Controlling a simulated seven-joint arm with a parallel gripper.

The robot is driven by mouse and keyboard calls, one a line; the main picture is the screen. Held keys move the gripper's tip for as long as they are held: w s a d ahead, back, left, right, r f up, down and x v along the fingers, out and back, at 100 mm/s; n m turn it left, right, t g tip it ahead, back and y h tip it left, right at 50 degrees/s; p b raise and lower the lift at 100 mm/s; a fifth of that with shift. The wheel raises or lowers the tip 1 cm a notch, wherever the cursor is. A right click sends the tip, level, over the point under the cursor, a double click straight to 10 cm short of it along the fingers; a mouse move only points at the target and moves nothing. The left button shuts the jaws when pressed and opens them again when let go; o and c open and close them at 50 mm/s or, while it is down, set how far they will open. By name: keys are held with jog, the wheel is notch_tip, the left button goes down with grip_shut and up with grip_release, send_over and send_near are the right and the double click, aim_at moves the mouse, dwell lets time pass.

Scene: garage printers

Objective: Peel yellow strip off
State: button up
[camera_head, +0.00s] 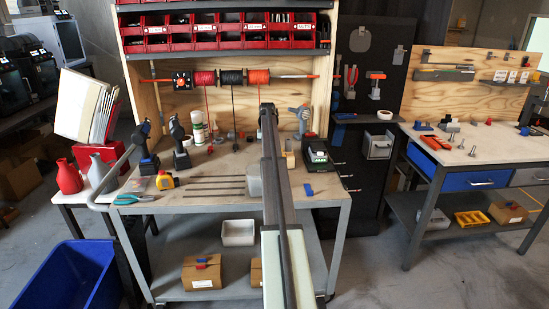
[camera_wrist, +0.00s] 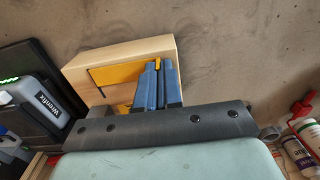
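In the wrist view a pale wooden block (camera_wrist: 165,48) lies on the bench top, with a yellow strip (camera_wrist: 115,74) along its face. My gripper (camera_wrist: 158,66) has two blue fingers close together over the right end of the strip. A sliver of yellow shows between the fingertips, but I cannot tell whether they pinch it. More yellow shows low on the block, left of the fingers, partly hidden by my dark gripper body. In the head view a small part of what looks like the block (camera_head: 290,160) shows beside my arm; my fingertips are hidden there.
A black-and-grey charger (camera_head: 318,152) stands right of the block; the wrist view shows it at left (camera_wrist: 45,105). Bottles (camera_wrist: 300,155) and a red clamp-like tool (camera_wrist: 301,108) are at the wrist view's right. Power drills (camera_head: 180,145) stand on the workbench (camera_head: 225,163). Red bins (camera_head: 230,32) line the shelf above.

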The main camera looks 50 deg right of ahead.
jog(key=shift+r, duration=0.15)
grip_shut()
jog(key=shift+r, duration=1.85)
